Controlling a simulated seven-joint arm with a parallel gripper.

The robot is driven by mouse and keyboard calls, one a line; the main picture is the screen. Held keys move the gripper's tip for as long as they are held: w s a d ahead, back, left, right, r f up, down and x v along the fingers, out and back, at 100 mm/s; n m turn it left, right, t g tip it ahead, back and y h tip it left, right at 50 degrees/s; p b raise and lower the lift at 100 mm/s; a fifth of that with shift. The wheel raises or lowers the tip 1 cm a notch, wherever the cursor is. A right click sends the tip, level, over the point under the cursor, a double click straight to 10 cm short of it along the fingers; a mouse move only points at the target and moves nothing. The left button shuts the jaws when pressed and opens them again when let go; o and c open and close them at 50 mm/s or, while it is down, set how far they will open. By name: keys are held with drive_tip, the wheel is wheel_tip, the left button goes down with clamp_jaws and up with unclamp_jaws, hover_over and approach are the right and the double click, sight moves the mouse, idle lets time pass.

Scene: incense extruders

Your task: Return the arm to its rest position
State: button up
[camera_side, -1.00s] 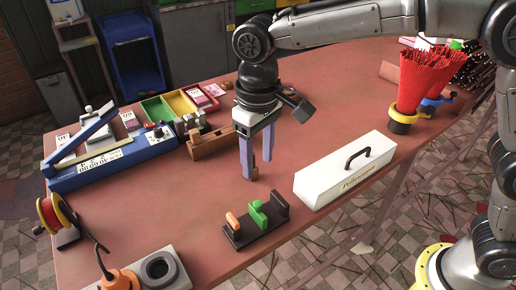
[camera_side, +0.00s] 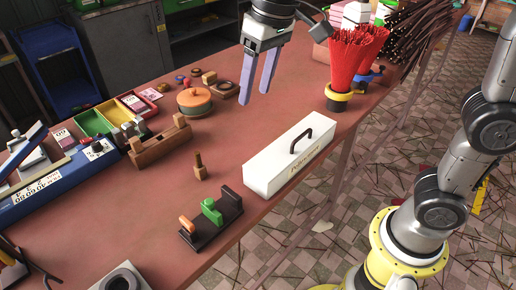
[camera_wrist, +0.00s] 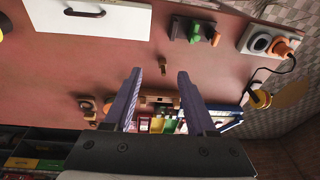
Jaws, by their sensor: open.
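My gripper (camera_side: 257,84) is raised above the table, its two purple-grey fingers apart with nothing between them. It also shows in the wrist view (camera_wrist: 158,98), where the fingers are spread and empty. A small brown wooden peg-like piece (camera_side: 200,167) stands upright on the table (camera_side: 165,215), below and to the left of the gripper in the side view. The same piece appears beyond the fingertips in the wrist view (camera_wrist: 162,65).
A white lidded box (camera_side: 290,158) with a black handle sits near the table edge. A black rack (camera_side: 210,222) holds green and orange pieces. Red incense bundles (camera_side: 350,65) stand at the right. A wooden block (camera_side: 160,143), trays (camera_side: 110,116) and a round orange-rimmed pot (camera_side: 194,101) lie behind.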

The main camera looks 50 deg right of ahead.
drive_tip(key=s+d+r+m+t, duration=0.1)
drive_tip(key=s+d, duration=0.4)
drive_tip(key=d, duration=0.1)
drive_tip(key=s+d+f+t, duration=0.1)
drive_tip(key=s+d+f, duration=0.2)
drive_tip(key=s, duration=0.3)
drive_tip(key=s+d+f+t, duration=0.1)
drive_tip(key=s+d+f, duration=0.2)
drive_tip(key=s+f, duration=0.3)
drive_tip(key=shift+s+d+h, duration=0.25)
drive_tip(key=shift+s+h, duration=0.15)
drive_tip(key=shift+s, duration=0.15)
